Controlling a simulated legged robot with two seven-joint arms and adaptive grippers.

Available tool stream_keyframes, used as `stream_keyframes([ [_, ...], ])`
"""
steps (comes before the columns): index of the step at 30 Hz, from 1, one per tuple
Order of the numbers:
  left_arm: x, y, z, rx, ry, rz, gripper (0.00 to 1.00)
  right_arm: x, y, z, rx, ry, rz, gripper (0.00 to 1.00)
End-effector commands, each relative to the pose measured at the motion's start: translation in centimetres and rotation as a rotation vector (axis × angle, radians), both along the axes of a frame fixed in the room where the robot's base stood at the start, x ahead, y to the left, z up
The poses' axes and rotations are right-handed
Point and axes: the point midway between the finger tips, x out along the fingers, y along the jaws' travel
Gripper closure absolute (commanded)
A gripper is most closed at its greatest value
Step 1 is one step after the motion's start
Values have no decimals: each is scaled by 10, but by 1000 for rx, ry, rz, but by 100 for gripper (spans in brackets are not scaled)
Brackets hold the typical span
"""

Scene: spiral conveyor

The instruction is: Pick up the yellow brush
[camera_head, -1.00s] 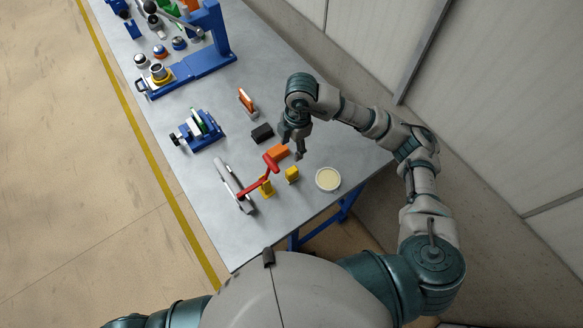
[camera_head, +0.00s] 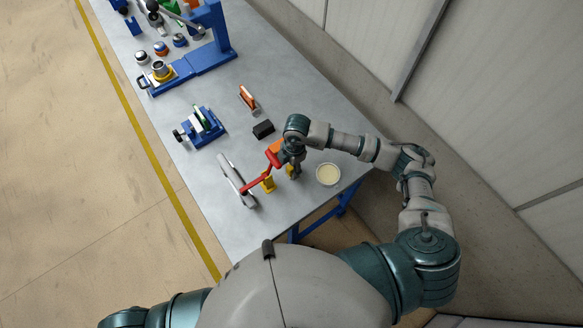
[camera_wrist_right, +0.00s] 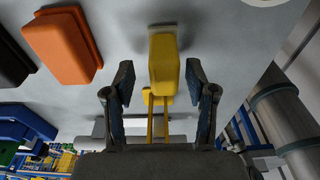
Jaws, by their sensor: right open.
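The yellow brush (camera_head: 290,171) is on the grey table near its front right edge; my right gripper partly covers it in the head view. In the right wrist view the yellow brush (camera_wrist_right: 164,65) shows as a yellow block with a greyish base against the table, between the two fingertips. My right gripper (camera_head: 292,160) is above it. Its fingers in the wrist view (camera_wrist_right: 160,88) are open, with gaps on both sides of the block. My left gripper is out of view.
An orange block (camera_wrist_right: 62,45) and a black block (camera_head: 263,129) lie close by. A red and yellow tool (camera_head: 258,182) with a grey bar stands to the left. A round cream dish (camera_head: 328,174) is to the right. Blue fixtures (camera_head: 200,128) stand farther back.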

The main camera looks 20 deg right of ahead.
Motion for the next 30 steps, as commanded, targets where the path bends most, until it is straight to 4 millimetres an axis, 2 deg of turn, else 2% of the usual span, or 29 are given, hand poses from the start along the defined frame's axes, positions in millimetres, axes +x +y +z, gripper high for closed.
stream_keyframes([
  [4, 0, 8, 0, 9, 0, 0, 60, 0, -5, -1, 4, 0, 0, 44],
  [5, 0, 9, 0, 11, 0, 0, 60, 0, -5, -1, 4, 0, 0, 46],
  [9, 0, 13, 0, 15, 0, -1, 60, 0, -9, -1, 7, -1, -1, 81],
  [11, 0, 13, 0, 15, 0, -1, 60, 0, -10, -1, 7, -1, -1, 96],
  [12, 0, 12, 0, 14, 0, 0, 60, 0, -9, -1, 6, 0, -1, 100],
  [22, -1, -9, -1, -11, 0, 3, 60, 0, -3, 3, 0, 1, -2, 100],
  [26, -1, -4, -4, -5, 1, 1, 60, 1, -2, 22, 1, -2, 0, 100],
  [30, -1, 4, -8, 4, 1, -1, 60, 1, -4, 52, 3, -5, 0, 100],
])
